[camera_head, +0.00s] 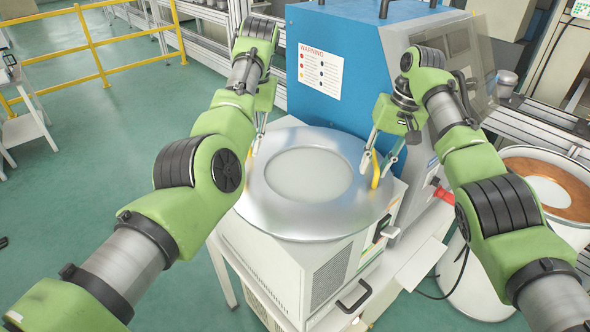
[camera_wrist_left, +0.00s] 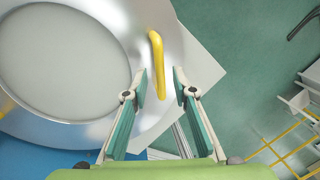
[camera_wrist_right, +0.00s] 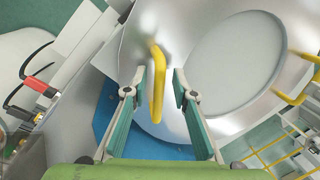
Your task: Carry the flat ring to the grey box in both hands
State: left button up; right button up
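The flat ring (camera_head: 233,196) is a wide silver metal disc around a pale round centre, with a yellow handle at each side. It lies level over the top of a light grey box (camera_head: 285,262); I cannot tell whether it touches it. My right gripper (camera_head: 379,163) is open at the right handle, which shows between its fingers in the right wrist view (camera_wrist_right: 158,85), with gaps on both sides. My left gripper (camera_head: 256,143) is open at the left handle, which shows between and beyond the fingertips in the left wrist view (camera_wrist_left: 156,55), closer to one finger.
A blue machine (camera_head: 350,100) with a warning sign (camera_head: 320,71) stands right behind the ring. A white drum (camera_head: 478,280) with a copper-coloured top is at the right. A yellow railing (camera_head: 95,50) and open green floor (camera_head: 100,130) are at the left.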

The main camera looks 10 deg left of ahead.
jog(key=shift+r, duration=0.25)
pick_arm(q)
jog(key=r, duration=0.3)
jog(key=shift+d+r, duration=0.15)
jog(key=shift+d, duration=0.2)
pick_arm(e)
notch_tip(320, 180, up, 11)
jog(key=d, duration=0.2)
jog(key=shift+d+r, duration=0.15)
jog(key=shift+d, duration=0.05)
